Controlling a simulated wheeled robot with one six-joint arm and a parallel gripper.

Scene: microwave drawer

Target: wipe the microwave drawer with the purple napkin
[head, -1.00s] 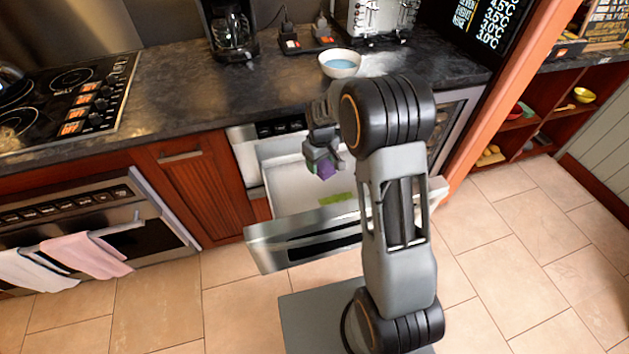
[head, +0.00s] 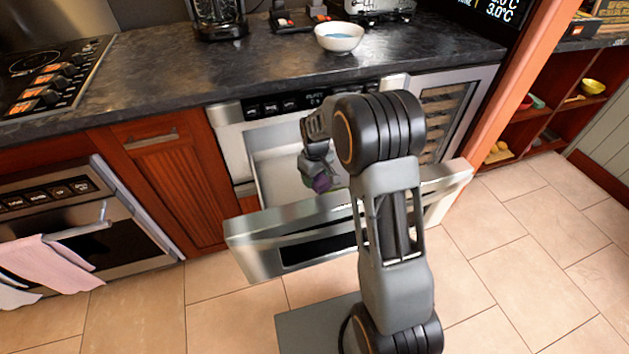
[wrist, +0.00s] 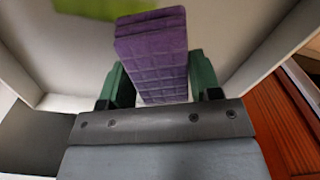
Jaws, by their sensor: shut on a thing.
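The microwave drawer (head: 350,232) is pulled open below the counter, with a steel front and a pale interior. My gripper (head: 321,181) is inside the drawer opening, and its fingers show green in the wrist view (wrist: 160,85). A green patch (wrist: 105,8) lies on the drawer floor just beyond the napkin's tip. I cannot tell whether the napkin touches the floor.
The dark counter (head: 200,75) overhangs the drawer, with a white bowl (head: 339,38) near its edge. A wooden cabinet (head: 165,190) stands to the left and a wine cooler (head: 440,115) to the right. The drawer's side walls are close around my gripper. The tiled floor in front is open.

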